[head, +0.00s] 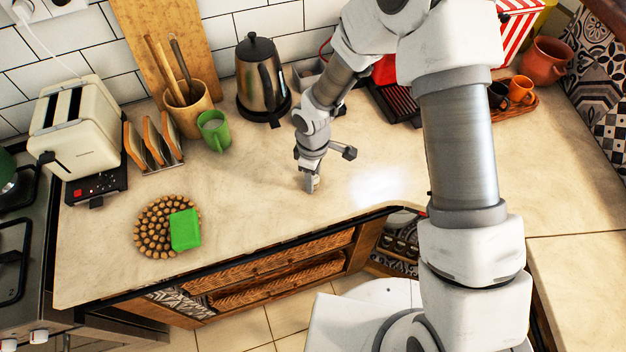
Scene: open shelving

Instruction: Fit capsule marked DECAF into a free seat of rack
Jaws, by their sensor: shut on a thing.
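My gripper (312,184) points down at the middle of the counter, close to or at its surface; the exact gap cannot be told. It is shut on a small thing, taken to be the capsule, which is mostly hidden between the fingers. No DECAF marking can be read. I cannot make out a capsule rack with certainty. Small dark round shapes (400,246) show in an opening below the counter edge, partly behind my arm, too small to identify.
Around the counter (250,195) stand a kettle (262,80), a green mug (214,131), a toast rack (154,143), a toaster (78,125) and a trivet (150,232) with a green block (185,230). Wicker drawers (270,272) lie below. The counter around my gripper is clear.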

